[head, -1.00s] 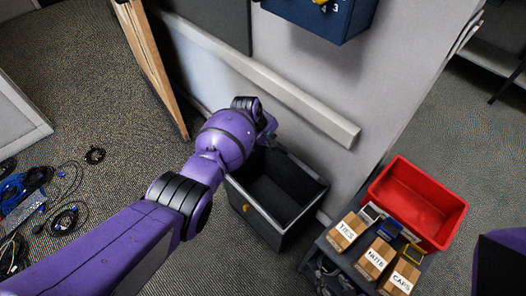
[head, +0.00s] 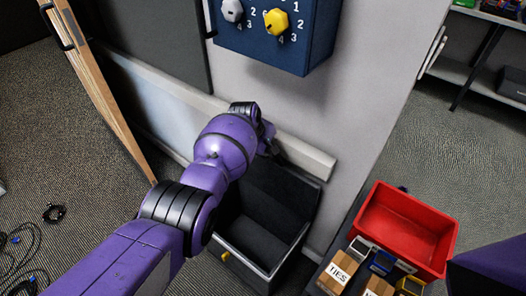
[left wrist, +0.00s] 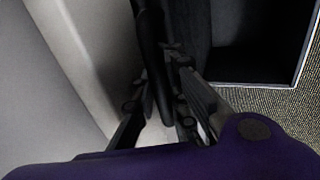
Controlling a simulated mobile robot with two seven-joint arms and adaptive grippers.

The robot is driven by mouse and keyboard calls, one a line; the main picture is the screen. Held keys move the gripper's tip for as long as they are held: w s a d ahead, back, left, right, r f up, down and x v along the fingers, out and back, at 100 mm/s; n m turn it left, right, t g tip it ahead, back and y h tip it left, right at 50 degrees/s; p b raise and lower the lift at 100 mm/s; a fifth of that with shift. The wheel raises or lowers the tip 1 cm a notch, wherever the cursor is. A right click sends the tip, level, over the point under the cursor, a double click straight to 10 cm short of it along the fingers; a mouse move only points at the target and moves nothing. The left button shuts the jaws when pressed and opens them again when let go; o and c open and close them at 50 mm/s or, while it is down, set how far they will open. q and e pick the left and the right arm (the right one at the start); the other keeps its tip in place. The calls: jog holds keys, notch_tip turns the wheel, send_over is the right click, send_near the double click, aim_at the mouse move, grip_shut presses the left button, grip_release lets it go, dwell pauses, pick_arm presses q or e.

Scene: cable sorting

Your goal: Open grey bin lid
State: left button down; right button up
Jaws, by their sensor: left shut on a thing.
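The grey bin (head: 222,245) stands on the floor against the wall, with a yellow spot on its front. It is open at the top, and its dark inside shows. A dark panel, apparently its lid (head: 290,187), stands raised at the back, near the wall rail. My left gripper (head: 270,142) is at the top of that panel, its fingers partly hidden behind my wrist. In the left wrist view, the fingers (left wrist: 160,105) are shut on a thin dark edge, apparently the lid. The bin's opening (left wrist: 270,40) shows to the right there. My right gripper is not in view.
A red tray (head: 452,240) and labelled boxes (head: 338,270) stand on a low unit right of the bin. A blue box with knobs (head: 290,55) hangs on the wall above. A wooden board (head: 100,90) leans at the left. Cables (head: 20,250) lie on the floor.

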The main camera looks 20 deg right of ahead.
pick_arm(q)
jog(key=shift+w+d+r, duration=0.1)
jog(key=shift+w+r, duration=0.05)
jog(key=shift+r, duration=0.1)
jog(key=c, duration=1.8)
grip_release()
jog(key=shift+o, duration=0.2)
jog(key=shift+f, duration=0.1)
jog(key=v, duration=1.2)
